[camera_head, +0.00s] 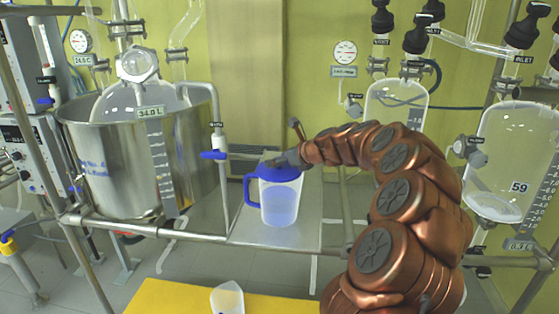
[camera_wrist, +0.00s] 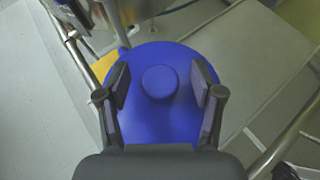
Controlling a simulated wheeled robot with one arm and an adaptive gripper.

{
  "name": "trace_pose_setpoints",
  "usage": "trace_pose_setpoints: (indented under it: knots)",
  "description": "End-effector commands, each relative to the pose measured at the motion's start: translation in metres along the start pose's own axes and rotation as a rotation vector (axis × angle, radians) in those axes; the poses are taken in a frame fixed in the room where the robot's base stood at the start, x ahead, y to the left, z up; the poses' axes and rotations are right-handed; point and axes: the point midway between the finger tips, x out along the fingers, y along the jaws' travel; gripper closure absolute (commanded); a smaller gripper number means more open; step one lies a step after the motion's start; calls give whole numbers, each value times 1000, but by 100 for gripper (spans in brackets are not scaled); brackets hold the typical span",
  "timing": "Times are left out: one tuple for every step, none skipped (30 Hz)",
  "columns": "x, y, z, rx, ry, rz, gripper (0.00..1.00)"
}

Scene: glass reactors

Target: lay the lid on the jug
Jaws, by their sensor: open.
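The blue lid (camera_head: 277,172) lies on top of the jug (camera_head: 280,203), a clear pitcher with a blue handle and bluish contents, upright on a grey shelf. In the wrist view the round blue lid (camera_wrist: 160,118) with its raised central knob (camera_wrist: 159,83) fills the middle. My gripper (camera_wrist: 160,84) is open, its fingers on either side of the knob with gaps visible to both. In the head view my gripper (camera_head: 283,160) is just above the lid, partly hiding it. The jug body is hidden below the lid in the wrist view.
The grey shelf (camera_head: 250,232) has a metal rail (camera_head: 200,236) in front. A steel vessel (camera_head: 100,160) stands left, and a tap with a blue handle (camera_head: 213,155) is close to the jug. Glass reactors (camera_head: 515,150) stand right. A white container (camera_head: 228,298) is on a yellow surface (camera_head: 165,298) in front.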

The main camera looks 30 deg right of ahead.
Motion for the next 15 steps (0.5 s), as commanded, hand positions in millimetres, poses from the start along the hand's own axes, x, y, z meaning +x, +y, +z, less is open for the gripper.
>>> trace_pose_setpoints:
  knots:
    - [-1, 0, 0, 0, 0, 0, 34]
    - [-2, 0, 0, 0, 0, -1, 34]
    - [-4, 0, 0, 0, 0, -1, 34]
    - [-6, -1, 0, 0, -1, -1, 34]
    - [-9, -1, 0, 0, -1, -1, 34]
    - [-13, 0, 0, 1, -1, 0, 34]
    - [-17, -1, 0, 1, 0, 0, 34]
    - [-22, -1, 0, 1, 0, -1, 34]
    - [-28, 0, -1, 1, 0, 0, 34]
    - [-34, 0, -1, 2, 0, -1, 34]
    - [-40, -1, 0, 2, -1, -1, 34]
    - [-48, -1, 0, 1, -1, -2, 34]
    - [-54, -1, 0, 1, -2, -3, 34]
    - [-60, -1, 1, 1, -2, -4, 34]
    - [-68, -2, 0, 1, -2, -5, 34]
